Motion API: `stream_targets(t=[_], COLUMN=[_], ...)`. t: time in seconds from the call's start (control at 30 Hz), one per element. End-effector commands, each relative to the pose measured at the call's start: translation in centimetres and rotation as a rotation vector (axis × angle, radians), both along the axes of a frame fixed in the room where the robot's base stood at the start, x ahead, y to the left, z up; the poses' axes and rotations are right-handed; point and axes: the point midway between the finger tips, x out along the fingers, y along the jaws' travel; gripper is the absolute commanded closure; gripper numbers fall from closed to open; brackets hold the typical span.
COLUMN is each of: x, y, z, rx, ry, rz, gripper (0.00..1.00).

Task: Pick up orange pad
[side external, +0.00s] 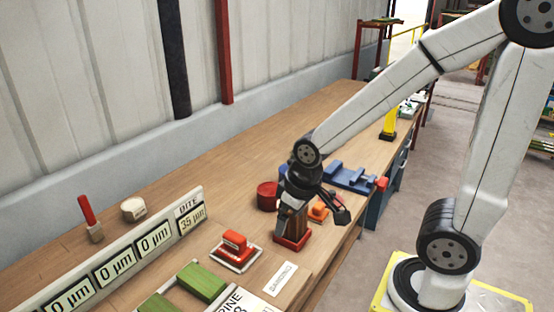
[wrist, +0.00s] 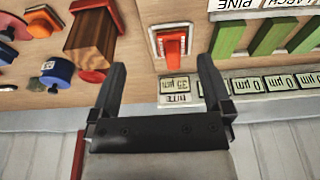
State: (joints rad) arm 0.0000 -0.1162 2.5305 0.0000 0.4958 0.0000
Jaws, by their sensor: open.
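An orange-red pad with a raised grip (side external: 235,243) sits on a small white tray (side external: 252,262) on the bench. In the wrist view the pad (wrist: 173,44) lies beyond the fingertips, a little right of the middle. A second, brighter orange piece (side external: 319,210) sits behind my gripper in the side view and shows at the upper left of the wrist view (wrist: 40,22). I cannot tell for certain which is the task's pad. My gripper (side external: 318,213) is open and empty above the bench. In the wrist view its fingers (wrist: 158,75) are spread wide, touching neither piece.
A wooden block with a red base (side external: 291,241) stands close to my gripper. A red round piece (side external: 267,195) and a blue fixture (side external: 348,178) are nearby. Green blocks (side external: 202,281) and a row of displays (side external: 115,267) lie to the left.

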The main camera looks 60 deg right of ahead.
Motion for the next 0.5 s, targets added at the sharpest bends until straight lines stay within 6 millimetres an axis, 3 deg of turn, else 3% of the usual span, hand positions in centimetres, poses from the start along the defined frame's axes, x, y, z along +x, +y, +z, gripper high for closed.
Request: stream_targets(t=[0.2, 0.5], x=[0.1, 1.6], y=[0.0, -2.3], z=[1.7, 1.8], rx=[0.001, 0.037], ry=[-0.003, 0.055], rz=[-0.003, -0.172], gripper=[0.0, 0.0])
